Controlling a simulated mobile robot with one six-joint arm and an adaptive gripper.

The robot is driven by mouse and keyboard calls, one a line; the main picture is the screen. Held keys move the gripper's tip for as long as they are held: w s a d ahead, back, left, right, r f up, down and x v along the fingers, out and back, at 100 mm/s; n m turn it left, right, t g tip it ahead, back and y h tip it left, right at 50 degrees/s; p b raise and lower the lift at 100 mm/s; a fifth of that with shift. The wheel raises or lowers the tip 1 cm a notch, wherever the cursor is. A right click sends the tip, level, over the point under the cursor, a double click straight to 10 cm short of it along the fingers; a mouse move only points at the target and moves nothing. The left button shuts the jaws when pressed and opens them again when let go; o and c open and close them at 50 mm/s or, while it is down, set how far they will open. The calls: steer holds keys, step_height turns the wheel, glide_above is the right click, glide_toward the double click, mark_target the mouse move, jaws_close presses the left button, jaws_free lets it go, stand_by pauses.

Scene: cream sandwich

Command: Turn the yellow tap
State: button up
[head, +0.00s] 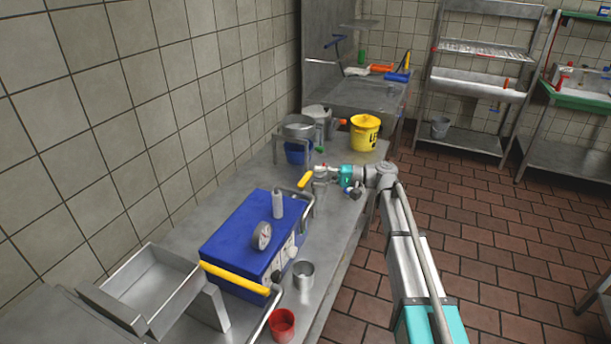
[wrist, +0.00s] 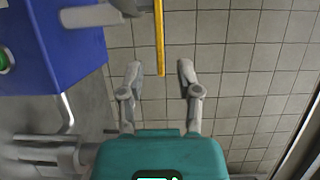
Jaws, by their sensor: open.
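A yellow bar-shaped handle (head: 305,179), which looks like the yellow tap, sits at the far end of the blue box, above a bent metal pipe. In the wrist view a yellow bar (wrist: 159,35) runs down from the top edge, its lower end in line with the gap between my fingertips. My gripper (head: 322,172) is open and empty, just right of the handle in the head view. Both fingers show apart in the wrist view (wrist: 160,80). I cannot tell whether a finger touches the bar.
The blue box (head: 232,235) carries a gauge, and a second yellow bar (head: 235,279) crosses its near end. A metal cup (head: 303,274) and red cup (head: 281,325) stand beside it. A yellow bucket (head: 365,132) and metal pot (head: 299,127) stand farther back. Floor at right is clear.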

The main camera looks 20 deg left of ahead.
mark_target(308, 174)
steer(key=shift+x, duration=1.75)
jaws_close()
